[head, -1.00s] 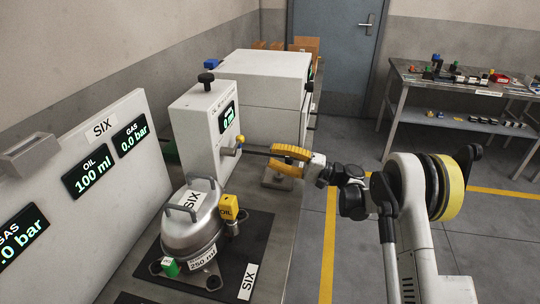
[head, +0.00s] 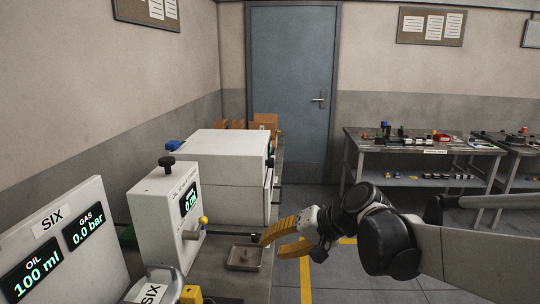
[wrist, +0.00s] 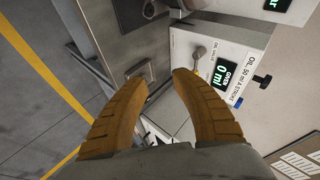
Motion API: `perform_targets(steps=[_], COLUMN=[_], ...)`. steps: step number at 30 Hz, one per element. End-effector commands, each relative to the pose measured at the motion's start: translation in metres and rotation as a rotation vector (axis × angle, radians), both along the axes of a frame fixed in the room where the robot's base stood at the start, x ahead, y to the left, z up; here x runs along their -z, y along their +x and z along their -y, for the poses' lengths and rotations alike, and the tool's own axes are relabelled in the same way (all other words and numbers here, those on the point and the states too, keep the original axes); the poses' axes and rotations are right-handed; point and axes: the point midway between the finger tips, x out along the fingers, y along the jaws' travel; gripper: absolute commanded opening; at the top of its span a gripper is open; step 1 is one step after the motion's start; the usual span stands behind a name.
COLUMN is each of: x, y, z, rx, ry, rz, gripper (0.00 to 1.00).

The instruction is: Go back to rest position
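My gripper (head: 283,239) has two yellow-orange ribbed fingers. In the head view it hangs in the air near the bench edge, to the right of the white oil dispenser box (head: 166,212). The fingers are apart with nothing between them; the wrist view shows the same gap between the fingertips (wrist: 182,78). The dispenser's lever with a yellow knob (head: 204,220) stands clear of the fingers. A square metal tray (head: 243,257) lies on the bench to the left of the fingers.
A white panel (head: 75,250) with gauges stands at left. A large white cabinet (head: 225,160) is behind the dispenser. A metal side table (head: 420,146) with small parts stands back right. Floor lies between.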

Motion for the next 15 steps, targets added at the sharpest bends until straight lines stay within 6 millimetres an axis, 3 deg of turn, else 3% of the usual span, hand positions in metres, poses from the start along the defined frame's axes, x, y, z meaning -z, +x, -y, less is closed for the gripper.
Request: perform_targets(steps=[1,9,15], x=[0.000,0.015,0.034], y=[-0.019,-0.111,-0.167], z=[0.013,0.091,0.144], rx=[0.015,0.084,0.115], ry=[-0.059,-0.399,-0.624], rz=[0.013,0.097,0.163], gripper=[0.31,0.31,0.31])
